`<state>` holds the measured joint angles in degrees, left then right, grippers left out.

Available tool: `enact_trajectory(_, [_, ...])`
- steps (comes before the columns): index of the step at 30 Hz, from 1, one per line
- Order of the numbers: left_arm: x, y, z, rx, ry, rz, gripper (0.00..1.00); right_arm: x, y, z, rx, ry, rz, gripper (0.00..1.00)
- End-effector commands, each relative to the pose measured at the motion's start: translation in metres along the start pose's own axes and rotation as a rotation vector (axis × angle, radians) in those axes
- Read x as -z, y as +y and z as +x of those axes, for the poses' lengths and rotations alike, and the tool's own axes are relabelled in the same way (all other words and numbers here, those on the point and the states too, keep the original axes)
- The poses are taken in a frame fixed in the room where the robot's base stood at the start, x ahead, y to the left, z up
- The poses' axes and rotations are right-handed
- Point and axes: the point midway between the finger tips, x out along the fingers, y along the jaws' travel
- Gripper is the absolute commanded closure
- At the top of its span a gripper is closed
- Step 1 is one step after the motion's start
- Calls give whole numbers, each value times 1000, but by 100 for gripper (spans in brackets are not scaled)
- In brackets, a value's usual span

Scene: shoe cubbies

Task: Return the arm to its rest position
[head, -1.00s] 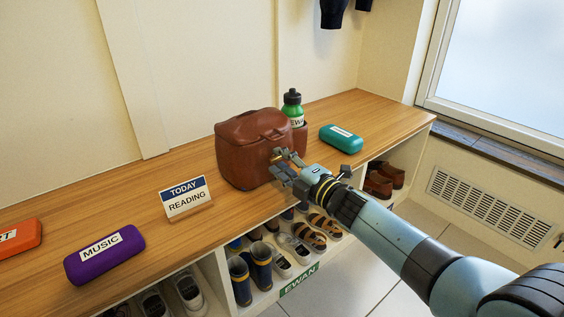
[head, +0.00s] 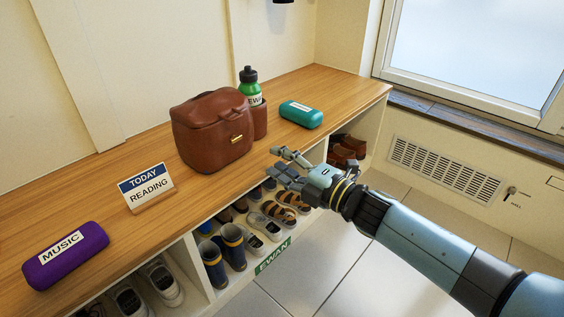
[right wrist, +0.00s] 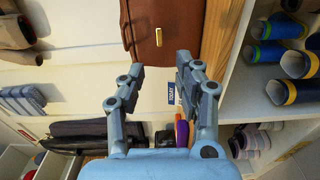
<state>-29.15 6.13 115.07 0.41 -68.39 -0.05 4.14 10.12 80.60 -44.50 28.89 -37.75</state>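My right gripper (head: 281,164) is open and empty, in front of the bench edge and to the right of the brown bag (head: 207,141). In the right wrist view the two fingers of the gripper (right wrist: 158,76) stand apart with nothing between them. The bag's lid is closed, with its gold clasp facing out, and the bag also shows beyond the fingers in the right wrist view (right wrist: 178,18). The gripper does not touch the bag in the head view. My left gripper is not in view.
Shoe cubbies lie below. The floor (head: 335,260) at the front right is clear.

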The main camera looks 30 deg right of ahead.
Motion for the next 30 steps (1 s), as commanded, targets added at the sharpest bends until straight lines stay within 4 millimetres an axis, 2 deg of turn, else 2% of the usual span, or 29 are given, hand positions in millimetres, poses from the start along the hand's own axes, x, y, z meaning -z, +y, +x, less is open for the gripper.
enact_trajectory(15, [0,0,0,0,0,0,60,0,0,-2,0,0,0,66])
enact_trajectory(19, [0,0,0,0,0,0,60,6,-14,-15,28,-1,12,66])
enact_trajectory(22, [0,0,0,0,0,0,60,21,-37,-44,74,-2,44,66])
enact_trajectory(24, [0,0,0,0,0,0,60,29,-51,-75,119,-62,118,66])
enact_trajectory(30, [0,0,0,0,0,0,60,13,-96,-165,352,-471,524,66])
